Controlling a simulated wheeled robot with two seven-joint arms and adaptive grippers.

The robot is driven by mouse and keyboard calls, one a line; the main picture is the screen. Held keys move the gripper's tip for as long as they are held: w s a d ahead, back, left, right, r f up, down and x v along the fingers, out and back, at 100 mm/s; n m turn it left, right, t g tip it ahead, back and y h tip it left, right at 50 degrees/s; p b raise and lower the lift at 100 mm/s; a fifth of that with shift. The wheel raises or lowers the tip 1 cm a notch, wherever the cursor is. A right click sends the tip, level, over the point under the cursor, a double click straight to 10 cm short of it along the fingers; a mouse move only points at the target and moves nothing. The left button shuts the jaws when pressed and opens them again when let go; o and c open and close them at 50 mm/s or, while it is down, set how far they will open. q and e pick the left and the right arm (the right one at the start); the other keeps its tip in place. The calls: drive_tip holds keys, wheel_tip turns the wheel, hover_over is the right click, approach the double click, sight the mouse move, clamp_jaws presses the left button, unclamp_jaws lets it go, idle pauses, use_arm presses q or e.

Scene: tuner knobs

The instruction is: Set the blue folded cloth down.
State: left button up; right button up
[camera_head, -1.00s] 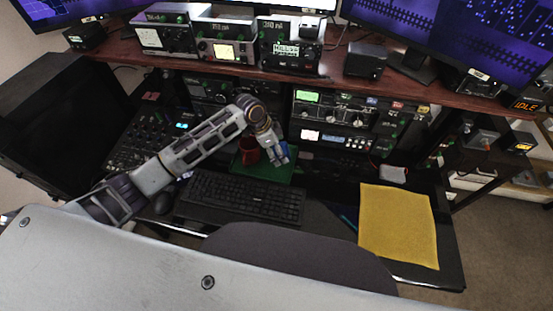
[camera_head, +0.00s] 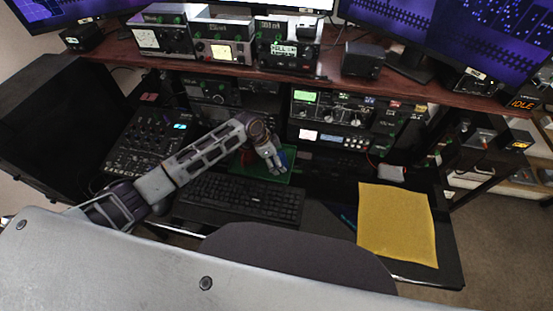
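My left gripper (camera_head: 277,169) is over the right part of the green mat (camera_head: 296,168), behind the keyboard. A small blue patch, which looks like the blue folded cloth (camera_head: 282,157), shows at its fingers. The gripper appears shut on it; the fingers hide most of it. I cannot tell whether the cloth touches the mat. My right gripper is not in view.
A red mug (camera_head: 249,155) stands on the mat, partly hidden behind my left arm. A black keyboard (camera_head: 240,197) lies in front. A yellow cloth (camera_head: 396,224) covers the desk's right side. Radio units (camera_head: 340,117) stand behind, under a wooden shelf (camera_head: 300,75).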

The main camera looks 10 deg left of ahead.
use_arm(q)
drive_tip(key=shift+f, duration=0.25)
drive_tip(key=o, duration=0.7)
drive_tip(key=shift+o, duration=0.2)
drive_tip(key=v, duration=1.2)
drive_tip(key=shift+r, duration=0.15)
